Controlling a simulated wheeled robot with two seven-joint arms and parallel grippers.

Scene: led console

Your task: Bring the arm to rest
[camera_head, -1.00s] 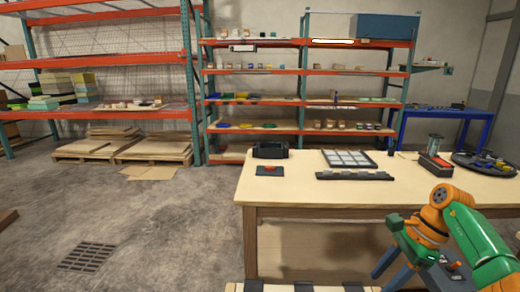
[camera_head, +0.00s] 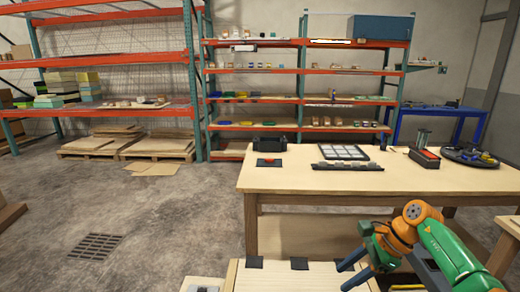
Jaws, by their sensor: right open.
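My right arm comes in from the lower right, orange and green. My right gripper (camera_head: 345,276) points left and down, with its two blue-grey fingers apart. It is open, and nothing shows between the fingers. It is above or in front of a light wooden surface (camera_head: 290,280) at the bottom edge; I cannot tell whether it touches it. My left gripper is not in view.
A wooden table (camera_head: 390,178) stands ahead. On it are a black holder (camera_head: 270,145), a red-and-black pad (camera_head: 268,162), a tiled panel (camera_head: 345,152), a dark strip (camera_head: 347,166), a red-topped box (camera_head: 425,157) and a round tray (camera_head: 468,156).

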